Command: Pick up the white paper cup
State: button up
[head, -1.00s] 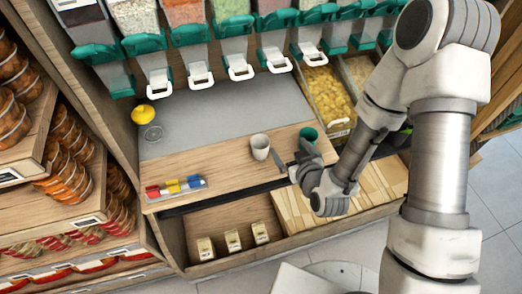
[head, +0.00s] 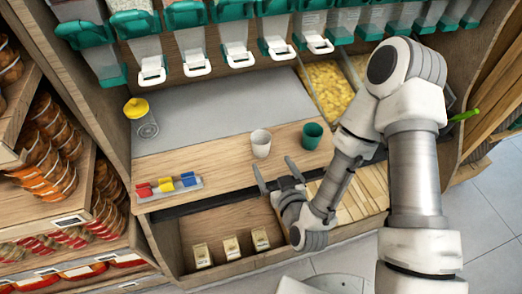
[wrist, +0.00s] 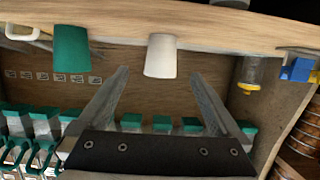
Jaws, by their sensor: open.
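The white paper cup (head: 261,143) stands upright on the wooden counter in the head view. In the wrist view, which appears upside down, the white cup (wrist: 161,55) is near the top centre. My gripper (head: 274,165) is open and empty at the counter's front edge, just in front of the white cup. In the wrist view my gripper's fingertips (wrist: 160,74) point toward the cup, one to each side of its line, and the cup looks to be beyond them. The exact gap cannot be told.
A green cup (head: 312,135) stands right of the white cup and also shows in the wrist view (wrist: 71,48). A yellow-lidded clear container (head: 141,118) and a rack of coloured pieces (head: 168,185) are at left. Dispensers with white handles (head: 239,55) hang behind.

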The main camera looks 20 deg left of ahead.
aim_at(259, 141)
jog(key=shift+f+b+x, duration=0.2)
jog(key=shift+b+x, duration=0.95)
jog(key=shift+b, duration=0.7)
jog(key=b+x, duration=0.2)
jog(key=x, duration=0.4)
jog(key=shift+w+a, duration=0.2)
jog(key=shift+a, duration=0.05)
jog(key=x, duration=0.1)
jog(key=b+x, duration=0.1)
jog(key=x, duration=0.2)
jog(key=shift+s+f, duration=0.1)
jog(key=shift+f, duration=0.15)
jog(key=shift+w+a+f, duration=0.1)
jog(key=shift+w+a, duration=0.35)
jog(key=shift+c, duration=0.3)
jog(key=c, duration=1.3)
